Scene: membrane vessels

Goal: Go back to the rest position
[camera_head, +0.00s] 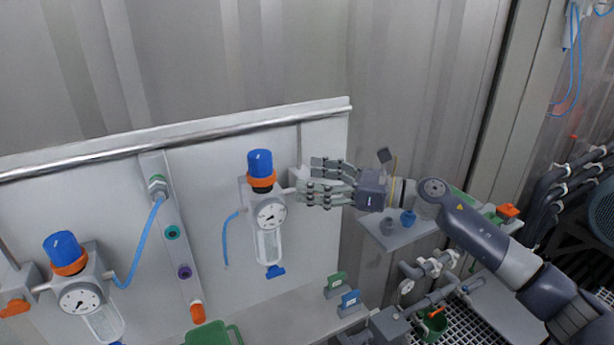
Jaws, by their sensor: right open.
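My right gripper (324,183) reaches in from the right, with its fingers spread and pointing left. It is open and I see nothing between its fingers. Its fingertips are close to the right side of a filter regulator (268,215) with a blue knob, an orange ring and a round gauge. I cannot tell whether they touch it. My left gripper is not in view.
A second regulator (82,295) is at the lower left. A grey panel (310,240) with a metal rail (200,136) carries both. A small shelf (400,236) with cups is below my right wrist. Pipes and valves stand at the lower right.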

